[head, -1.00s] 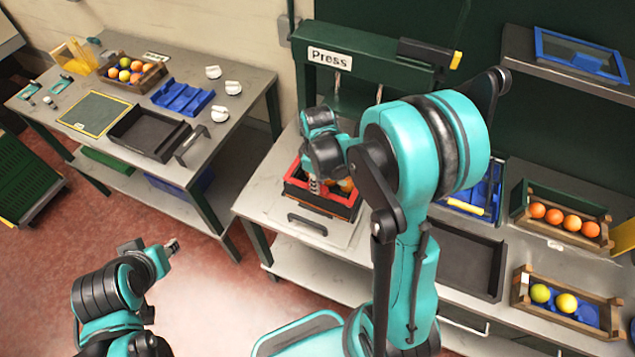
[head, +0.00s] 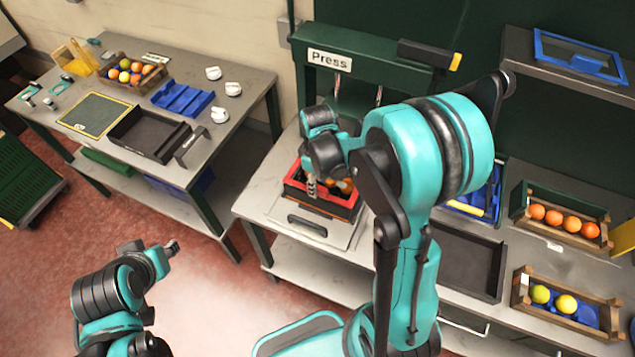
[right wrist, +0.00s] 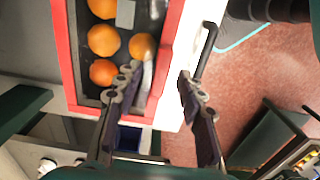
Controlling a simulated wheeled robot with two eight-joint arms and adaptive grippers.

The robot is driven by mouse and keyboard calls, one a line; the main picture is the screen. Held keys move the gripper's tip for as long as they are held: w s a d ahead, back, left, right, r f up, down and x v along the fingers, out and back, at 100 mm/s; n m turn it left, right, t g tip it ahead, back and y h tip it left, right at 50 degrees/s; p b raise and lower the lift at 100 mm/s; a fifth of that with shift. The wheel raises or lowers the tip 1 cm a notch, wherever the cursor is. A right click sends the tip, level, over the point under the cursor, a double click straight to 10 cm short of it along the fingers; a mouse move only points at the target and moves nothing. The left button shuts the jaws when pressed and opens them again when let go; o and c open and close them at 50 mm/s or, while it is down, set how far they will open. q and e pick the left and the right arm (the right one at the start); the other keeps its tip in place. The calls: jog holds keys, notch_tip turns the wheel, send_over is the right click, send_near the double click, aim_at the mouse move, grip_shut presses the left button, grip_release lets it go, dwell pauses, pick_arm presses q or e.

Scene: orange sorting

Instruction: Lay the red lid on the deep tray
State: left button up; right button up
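The red lid (head: 290,186) shows as a red frame on a dark deep tray (head: 330,210) in front of the press. In the right wrist view the red frame (right wrist: 66,60) surrounds the tray's dark inside (right wrist: 80,62), where several oranges (right wrist: 103,40) show. The frame looks seated around the tray's top; a gap cannot be made out. My right gripper (head: 312,187) is at the lid's front side. In the right wrist view its fingers (right wrist: 160,82) are apart, one on each side of the red edge. My left gripper (head: 172,247) is away over the floor, its opening unclear.
The tray stands on a pale plate with a black handle (head: 307,225), under the green press (head: 345,47). An empty black tray (head: 465,262) and crates of fruit (head: 562,226) stand to the right. The left table (head: 235,100) holds more trays and a fruit crate.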

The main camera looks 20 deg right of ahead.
notch_tip(320, 180, up, 8)
jog(key=p, duration=0.5)
jog(key=shift+r, duration=0.15)
dwell(0.5)
jog(key=s+a+f+m+t+b, duration=0.4)
jog(key=s+f+m+t+b, duration=0.3)
jog(key=b, duration=1.6)
jog(key=s+f+m, duration=0.1)
jog(key=s+f, duration=0.2)
jog(key=f, duration=0.1)
jog(key=shift+s+a+f, duration=0.2)
jog(key=shift+s+f, duration=0.1)
jog(key=shift+f, duration=0.05)
